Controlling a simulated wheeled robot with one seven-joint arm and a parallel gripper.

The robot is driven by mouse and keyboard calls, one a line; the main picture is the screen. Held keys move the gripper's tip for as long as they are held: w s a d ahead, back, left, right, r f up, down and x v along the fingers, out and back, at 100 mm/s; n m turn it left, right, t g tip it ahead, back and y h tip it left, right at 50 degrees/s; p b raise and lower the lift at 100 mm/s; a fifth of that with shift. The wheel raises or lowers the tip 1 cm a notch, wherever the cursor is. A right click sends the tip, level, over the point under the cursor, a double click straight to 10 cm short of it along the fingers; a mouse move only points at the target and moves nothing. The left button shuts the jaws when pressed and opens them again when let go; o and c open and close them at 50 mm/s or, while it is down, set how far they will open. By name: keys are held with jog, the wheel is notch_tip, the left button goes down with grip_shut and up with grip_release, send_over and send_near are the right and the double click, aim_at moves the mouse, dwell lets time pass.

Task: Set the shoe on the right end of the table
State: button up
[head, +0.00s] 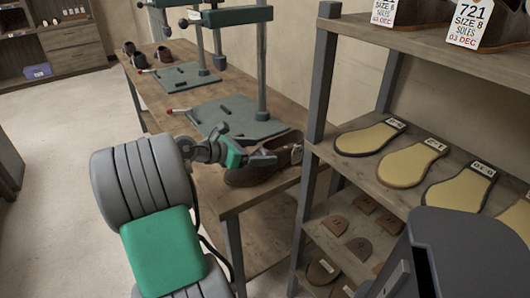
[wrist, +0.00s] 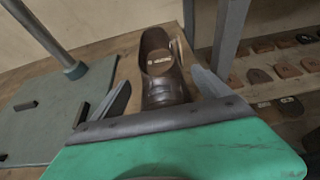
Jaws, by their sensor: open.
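A brown shoe (head: 262,168) sits on the near, right end of the wooden table (head: 232,192), close to the table's edge. In the wrist view the shoe (wrist: 158,62) stands upright on the tabletop, its opening facing up. My gripper (head: 262,158) is over the shoe in the head view, partly hiding it. In the wrist view the two fingers of my gripper (wrist: 162,92) are spread, one on each side of the shoe, with gaps between fingers and shoe. Nothing is held.
A stitching press on a grey-green base (head: 238,118) stands just beyond the shoe. A second press and several dark shoes are farther along the table. A shelf rack (head: 345,172) with soles stands close on the right. Open floor (head: 60,150) lies left.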

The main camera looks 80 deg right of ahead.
notch_tip(320, 180, up, 3)
jog(key=p, duration=0.2)
send_over(234, 172)
jog(key=shift+r, duration=0.2)
jog(key=w+a+f+m+t+y, duration=0.25)
jog(key=w+a+f+t, duration=0.2)
jog(key=w+a, duration=0.4)
jog(key=w+a+f+m+t+y, duration=0.1)
jog(key=w+a+f+m+t, duration=0.3)
jog(key=w+a, duration=0.45)
jog(key=s+a+f+m+t+y, duration=0.1)
jog(key=a+y, duration=0.2)
jog(key=a, duration=1.1)
jog(key=s+a+f+m+t+y, duration=0.1)
jog(key=a+m+y, duration=0.1)
jog(key=a, duration=1.3)
jog(key=shift+s+t+y, duration=0.35)
jog(key=shift+y, duration=0.5)
notch_tip(234, 172, up, 18)
jog(key=w+p, duration=0.1)
jog(key=p, duration=1.4)
jog(key=shift+a+t, duration=0.3)
jog(key=shift+t, duration=0.1)
